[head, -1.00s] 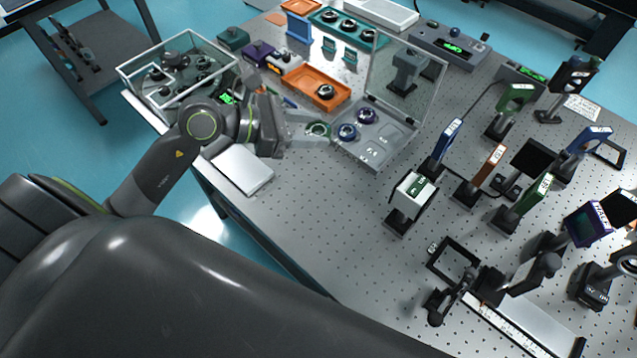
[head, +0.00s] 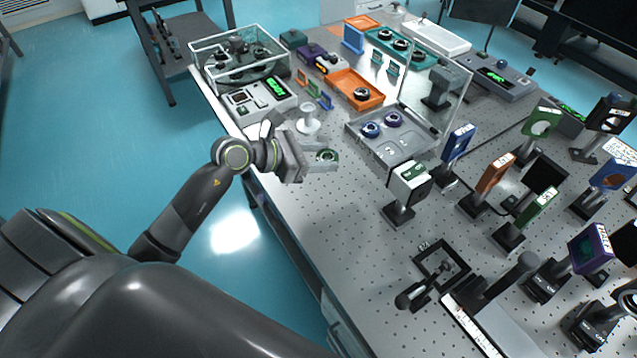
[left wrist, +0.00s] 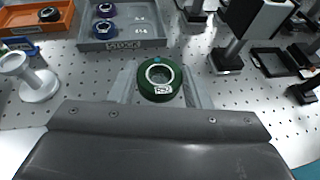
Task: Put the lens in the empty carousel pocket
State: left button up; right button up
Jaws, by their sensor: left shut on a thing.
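My left gripper (head: 326,157) is shut on a dark green ring-shaped lens (left wrist: 160,78) with a white label on its front. The lens also shows in the head view (head: 327,155), held in front of the grey tray's near left corner. In the left wrist view the fingers sit on both sides of it, above the perforated table. A glass-walled case (head: 215,74) at the far left holds several dark round parts, seemingly the carousel; its pockets are too small to tell apart. My right gripper is not in view.
The grey tray (head: 375,151) holds two blue-purple rings and has a raised clear lid. A white spool-shaped stand (head: 308,120) and a box with a green display (head: 262,101) stand near the gripper. An orange tray (head: 345,84) lies behind. Several upright mounts crowd the right.

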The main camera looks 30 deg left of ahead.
pick_arm(q)
send_over(320, 187)
notch_tip(320, 187, down, 4)
jog(key=shift+f, duration=1.95)
jog(key=shift+f, duration=0.15)
jog(key=o, duration=1)
